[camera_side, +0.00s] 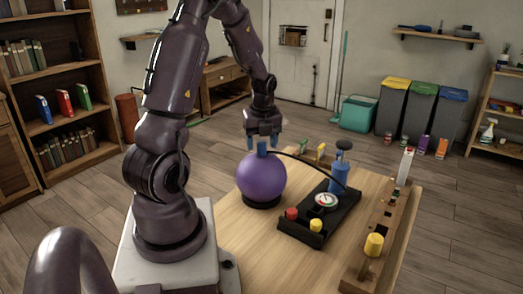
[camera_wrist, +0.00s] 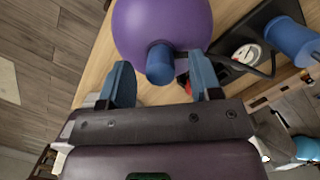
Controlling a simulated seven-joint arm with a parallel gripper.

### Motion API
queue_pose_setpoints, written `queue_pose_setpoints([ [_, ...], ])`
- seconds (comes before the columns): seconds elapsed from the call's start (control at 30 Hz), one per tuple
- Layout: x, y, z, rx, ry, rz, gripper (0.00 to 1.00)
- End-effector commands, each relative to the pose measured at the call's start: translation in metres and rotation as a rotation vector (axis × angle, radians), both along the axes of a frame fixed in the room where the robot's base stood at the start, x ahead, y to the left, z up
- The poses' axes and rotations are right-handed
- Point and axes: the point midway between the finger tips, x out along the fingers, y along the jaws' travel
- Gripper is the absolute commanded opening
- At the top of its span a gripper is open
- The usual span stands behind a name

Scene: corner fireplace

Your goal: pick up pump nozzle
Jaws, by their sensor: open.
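The pump nozzle (camera_side: 262,149) is a short blue cylinder standing on top of a purple ball (camera_side: 262,180). A black hose (camera_side: 310,164) runs from the nozzle's side to the blue pump (camera_side: 339,178). My gripper (camera_side: 263,140) is open just above the ball, pointing down. In the wrist view the nozzle (camera_wrist: 160,66) shows between the two blue fingers of my gripper (camera_wrist: 160,60), with a gap on each side. The ball (camera_wrist: 160,22) fills the top of that view. I cannot tell exactly how far down the fingers reach along the nozzle.
The ball rests on a black ring (camera_side: 262,202) on the wooden table (camera_side: 245,240). A black base (camera_side: 318,222) with a gauge (camera_side: 326,200) and red and yellow knobs is to the right. A wooden rack (camera_side: 385,225) lines the right edge. The front table is clear.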

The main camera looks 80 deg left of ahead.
Motion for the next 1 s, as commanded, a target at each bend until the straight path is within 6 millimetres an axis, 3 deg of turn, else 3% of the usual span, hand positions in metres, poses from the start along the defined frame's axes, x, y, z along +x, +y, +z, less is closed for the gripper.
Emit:
queue_pose_setpoints([
  [0.3, 0.000, 0.001, -0.006, 0.001, -0.001, -0.001, 0.58],
  [0.5, 0.000, 0.001, -0.006, 0.001, -0.001, -0.001, 0.12],
  [0.53, 0.000, 0.001, -0.006, 0.001, -0.001, -0.001, 0.09],
  [1.0, 0.001, 0.002, 0.004, 0.003, -0.004, -0.001, 0.05],
])
